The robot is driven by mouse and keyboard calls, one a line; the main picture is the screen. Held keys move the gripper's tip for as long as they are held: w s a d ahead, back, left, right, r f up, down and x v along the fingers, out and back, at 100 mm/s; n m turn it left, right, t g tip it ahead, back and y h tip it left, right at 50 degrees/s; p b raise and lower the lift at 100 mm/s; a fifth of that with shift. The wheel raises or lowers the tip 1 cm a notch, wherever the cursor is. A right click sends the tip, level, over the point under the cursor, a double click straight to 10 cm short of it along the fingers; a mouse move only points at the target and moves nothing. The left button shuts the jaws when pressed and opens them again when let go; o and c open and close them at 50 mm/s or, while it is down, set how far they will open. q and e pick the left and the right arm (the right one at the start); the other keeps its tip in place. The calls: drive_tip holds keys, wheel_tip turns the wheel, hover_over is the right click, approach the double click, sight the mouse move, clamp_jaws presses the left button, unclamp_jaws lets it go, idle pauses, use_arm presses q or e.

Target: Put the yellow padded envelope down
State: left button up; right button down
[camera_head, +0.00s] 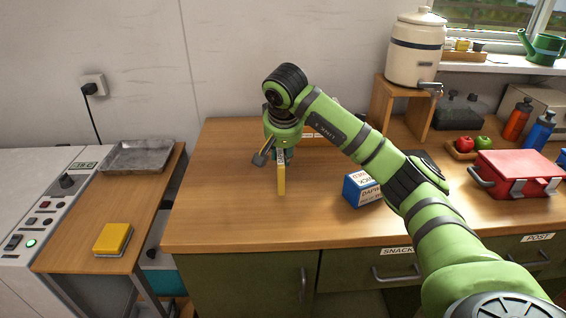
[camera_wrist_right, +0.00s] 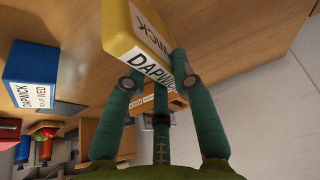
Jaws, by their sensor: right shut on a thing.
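The yellow padded envelope (camera_head: 281,180) hangs edge-on below my right gripper (camera_head: 281,154) over the wooden counter (camera_head: 230,220). In the wrist view the envelope (camera_wrist_right: 140,38) shows its yellow face and a white label reading DAPWICK. The green fingers of the right gripper (camera_wrist_right: 155,75) are shut on it. I cannot tell whether its lower edge touches the counter. My left gripper is not in view.
A blue box (camera_head: 362,188) stands to the right of the envelope. A red case (camera_head: 515,172) and a wooden tray with fruit (camera_head: 460,152) are further right. A yellow block (camera_head: 113,239) and a metal tray (camera_head: 140,157) lie on the left side table. The counter's front left is clear.

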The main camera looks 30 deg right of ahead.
wheel_tip(320, 180, down, 4)
drive_tip(key=shift+r+p, duration=0.25)
drive_tip(key=shift+p, duration=0.2)
drive_tip(key=shift+f, duration=0.2)
drive_tip(key=shift+f, duration=0.15)
drive_tip(key=c, duration=1)
unclamp_jaws()
